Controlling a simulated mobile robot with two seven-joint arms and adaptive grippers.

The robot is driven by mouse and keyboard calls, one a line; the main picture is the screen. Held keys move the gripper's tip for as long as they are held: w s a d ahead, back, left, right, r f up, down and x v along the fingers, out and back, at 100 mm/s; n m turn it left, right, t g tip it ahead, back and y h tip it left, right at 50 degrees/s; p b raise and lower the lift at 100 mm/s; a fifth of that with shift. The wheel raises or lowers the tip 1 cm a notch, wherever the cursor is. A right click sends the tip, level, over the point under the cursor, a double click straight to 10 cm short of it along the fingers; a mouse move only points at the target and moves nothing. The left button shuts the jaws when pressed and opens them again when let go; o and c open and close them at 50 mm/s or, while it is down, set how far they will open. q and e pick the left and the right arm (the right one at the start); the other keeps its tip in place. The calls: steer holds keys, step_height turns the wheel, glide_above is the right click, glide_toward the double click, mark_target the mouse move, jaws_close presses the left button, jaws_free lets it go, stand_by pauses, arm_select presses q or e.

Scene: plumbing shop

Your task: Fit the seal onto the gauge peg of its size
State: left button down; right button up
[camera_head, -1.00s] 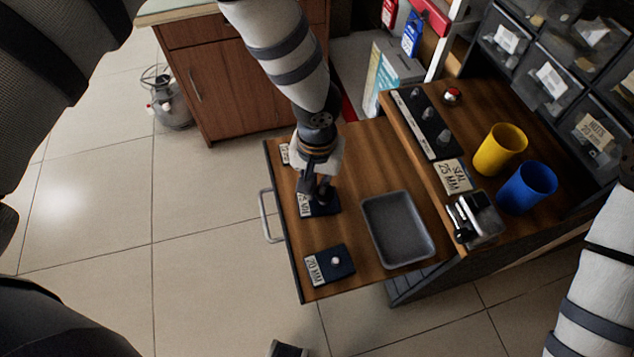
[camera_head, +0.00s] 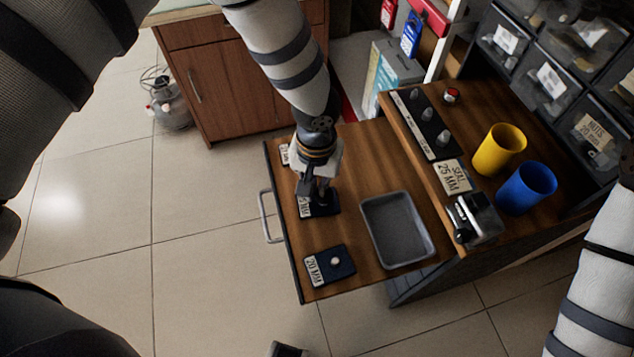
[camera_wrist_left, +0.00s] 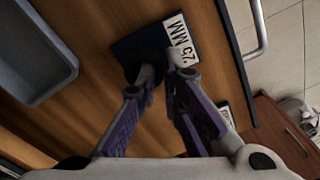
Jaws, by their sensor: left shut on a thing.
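My left gripper (camera_head: 319,190) reaches down over the drawer, shut on a dark ring-like seal (camera_wrist_left: 140,66) that is mostly hidden by the fingers. The left gripper also shows in the wrist view (camera_wrist_left: 165,72). The seal is at the dark blue gauge plate (camera_head: 329,207) labelled 25 MM, also in the wrist view (camera_wrist_left: 150,40). That plate's peg is hidden, so I cannot tell whether the seal is around it. The 20 MM gauge plate (camera_head: 341,267) nearer the front has a pale peg (camera_head: 335,262). My right gripper is out of view.
A grey tray (camera_head: 430,252) lies in the drawer to the right. A third label (camera_head: 285,154) is partly hidden behind my gripper. On the counter are a SEAL 25 MM card (camera_head: 453,176), yellow cup (camera_head: 499,150), blue cup (camera_head: 526,188) and black peg strip (camera_head: 430,130).

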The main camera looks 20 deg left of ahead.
mark_target(317, 190)
arm_select(q)
steer(key=shift+f, duration=0.55)
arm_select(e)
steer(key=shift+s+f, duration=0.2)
arm_select(q)
steer(key=c, duration=2)
jaws_free()
step_height(317, 190, up, 9)
steer(key=p, duration=0.2)
steer(key=shift+w+p, duration=0.1)
steer(key=shift+p, duration=0.25)
step_height(317, 190, up, 2)
steer(key=shift+r, duration=0.1)
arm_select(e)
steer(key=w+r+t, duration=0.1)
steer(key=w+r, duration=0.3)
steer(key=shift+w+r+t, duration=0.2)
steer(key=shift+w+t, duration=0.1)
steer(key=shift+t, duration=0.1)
